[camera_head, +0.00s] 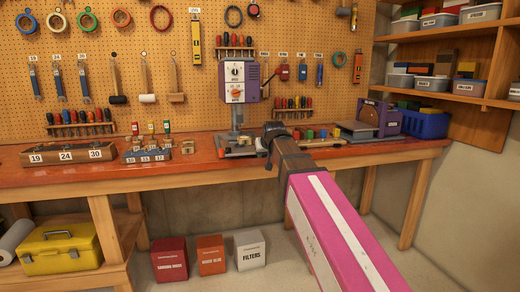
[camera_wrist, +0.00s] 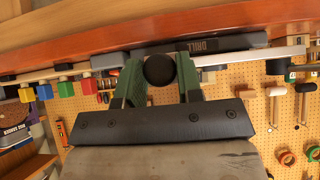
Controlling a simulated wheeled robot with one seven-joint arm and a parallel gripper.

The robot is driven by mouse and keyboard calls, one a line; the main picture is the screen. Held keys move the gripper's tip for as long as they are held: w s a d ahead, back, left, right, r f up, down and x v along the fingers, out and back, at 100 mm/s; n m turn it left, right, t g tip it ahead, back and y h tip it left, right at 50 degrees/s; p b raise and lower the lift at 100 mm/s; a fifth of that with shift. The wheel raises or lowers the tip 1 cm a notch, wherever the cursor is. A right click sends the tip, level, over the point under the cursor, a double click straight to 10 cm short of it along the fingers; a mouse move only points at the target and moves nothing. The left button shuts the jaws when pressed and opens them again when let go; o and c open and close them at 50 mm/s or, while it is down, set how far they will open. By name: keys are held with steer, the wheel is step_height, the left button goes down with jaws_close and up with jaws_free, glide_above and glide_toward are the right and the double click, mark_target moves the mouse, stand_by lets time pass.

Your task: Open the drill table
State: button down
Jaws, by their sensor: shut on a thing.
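The drill press (camera_head: 238,82) stands on the orange-topped workbench, purple-grey with dials on its front. Its base and table (camera_head: 232,146) are partly hidden by my gripper (camera_head: 268,140). In the wrist view, which looks upside down, a dark grey plate labelled DRILL (camera_wrist: 215,43) runs along the bench. My gripper's green fingers (camera_wrist: 159,75) are shut on a round black knob (camera_wrist: 159,69) in front of that plate. How far the table is out cannot be told.
Coloured blocks (camera_head: 309,134) stand on the bench right of the drill. Numbered wooden (camera_head: 67,153) and blue (camera_head: 146,154) trays are to the left. Boxes (camera_head: 211,254) and a yellow toolbox (camera_head: 62,248) are low down.

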steer(key=shift+s+d, duration=0.25)
steer(key=shift+s, duration=0.7)
steer(key=c, duration=0.8)
jaws_free()
steer(key=shift+s, duration=0.1)
steer(key=shift+r, duration=0.1)
steer(key=v, duration=1)
steer(key=shift+s+d+r, duration=0.15)
steer(key=shift+s+r, duration=0.05)
steer(key=shift+s, duration=0.05)
